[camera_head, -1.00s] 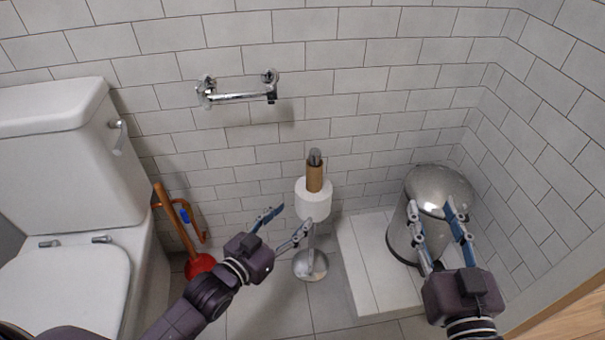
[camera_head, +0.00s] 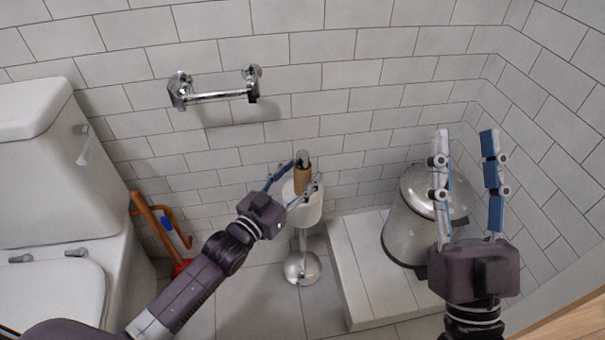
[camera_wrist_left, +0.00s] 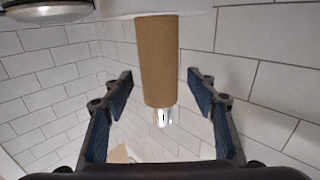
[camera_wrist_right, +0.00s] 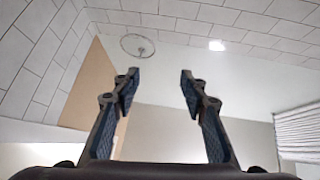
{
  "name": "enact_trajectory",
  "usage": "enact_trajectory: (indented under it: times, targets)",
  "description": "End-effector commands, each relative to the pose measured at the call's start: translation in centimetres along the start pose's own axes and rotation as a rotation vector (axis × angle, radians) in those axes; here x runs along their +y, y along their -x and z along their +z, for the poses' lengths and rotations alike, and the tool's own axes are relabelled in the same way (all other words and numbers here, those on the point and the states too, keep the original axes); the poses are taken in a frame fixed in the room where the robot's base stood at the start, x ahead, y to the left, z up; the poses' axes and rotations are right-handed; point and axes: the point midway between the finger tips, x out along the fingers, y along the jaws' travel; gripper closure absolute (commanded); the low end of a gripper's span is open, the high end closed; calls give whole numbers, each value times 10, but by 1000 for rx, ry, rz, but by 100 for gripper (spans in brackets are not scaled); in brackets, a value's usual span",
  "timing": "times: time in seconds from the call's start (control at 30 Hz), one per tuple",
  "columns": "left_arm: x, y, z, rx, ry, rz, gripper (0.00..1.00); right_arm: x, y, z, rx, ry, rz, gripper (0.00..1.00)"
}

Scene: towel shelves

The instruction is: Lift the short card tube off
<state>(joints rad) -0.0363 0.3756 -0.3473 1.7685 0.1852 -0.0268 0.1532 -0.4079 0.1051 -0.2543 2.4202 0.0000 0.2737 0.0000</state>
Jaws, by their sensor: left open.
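The short brown card tube (camera_head: 303,178) sits upright on the metal post of a stand, above a white paper roll (camera_head: 307,208). The post's metal tip shows at the tube's top end. In the left wrist view the tube (camera_wrist_left: 157,60) lies between the fingers, with a gap on each side. My left gripper (camera_head: 294,183) is open around the tube and does not visibly touch it. My right gripper (camera_head: 466,135) is open and empty, raised in front of the metal bin; its wrist view shows only walls and ceiling between the fingers (camera_wrist_right: 160,75).
The stand's round metal base (camera_head: 302,268) is on the floor. A metal bin (camera_head: 408,225) stands on a tiled ledge (camera_head: 365,280) at right. A toilet (camera_head: 60,190) and plunger (camera_head: 150,220) are at left. A chrome holder (camera_head: 218,96) is on the wall.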

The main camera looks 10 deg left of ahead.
Motion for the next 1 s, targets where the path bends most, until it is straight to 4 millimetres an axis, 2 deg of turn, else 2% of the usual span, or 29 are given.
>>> enact_trajectory:
  times: [0.2,0.5,0.9,1.0]
  targets:
    - [1,-10,0,0,1,1,47,-2,1,-16,75,-4,-3,60]
    - [1,-11,0,0,1,1,47,-2,1,-18,85,-4,-3,60]
    - [0,-11,0,-1,0,1,91,-2,1,-18,84,-4,-3,60]
    - [0,-11,0,-1,0,1,91,-2,1,-18,84,-4,-3,60]
